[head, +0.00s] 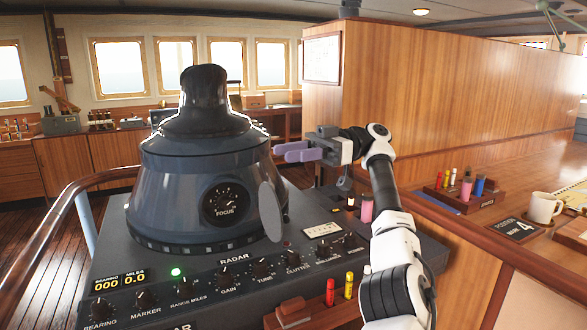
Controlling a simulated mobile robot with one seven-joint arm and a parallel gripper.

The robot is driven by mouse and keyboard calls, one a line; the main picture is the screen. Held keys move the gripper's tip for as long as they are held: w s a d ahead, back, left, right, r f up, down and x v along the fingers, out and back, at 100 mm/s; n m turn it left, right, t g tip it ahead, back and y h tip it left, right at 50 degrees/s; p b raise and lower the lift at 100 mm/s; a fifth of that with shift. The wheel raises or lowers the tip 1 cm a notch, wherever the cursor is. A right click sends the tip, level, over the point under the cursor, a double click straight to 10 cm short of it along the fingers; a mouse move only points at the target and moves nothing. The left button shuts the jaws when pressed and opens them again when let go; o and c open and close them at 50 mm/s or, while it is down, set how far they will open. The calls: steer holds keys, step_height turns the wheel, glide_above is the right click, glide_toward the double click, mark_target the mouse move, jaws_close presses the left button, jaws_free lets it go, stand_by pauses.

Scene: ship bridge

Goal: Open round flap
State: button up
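The round flap (270,211) is a thin grey disc at the lower right side of the dark blue-grey radar hood (165,195). It stands out from the hood at an angle, to the right of the uncovered FOCUS dial (225,204). Its hinge is not clearly visible. My gripper (282,153) has purple fingers that point left, above the flap and apart from it, close to the right side of the hood. The fingers look slightly parted and hold nothing.
The radar console (235,284) has several knobs along its front. Red and yellow markers (340,289) stand at its front edge, and a pink one (367,208) stands beside my arm. A wooden partition (440,95) is behind my arm. A mug (543,207) stands at right.

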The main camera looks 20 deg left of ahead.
step_height(320, 180, up, 6)
steer(key=p, duration=0.4)
steer(key=shift+f, duration=0.1)
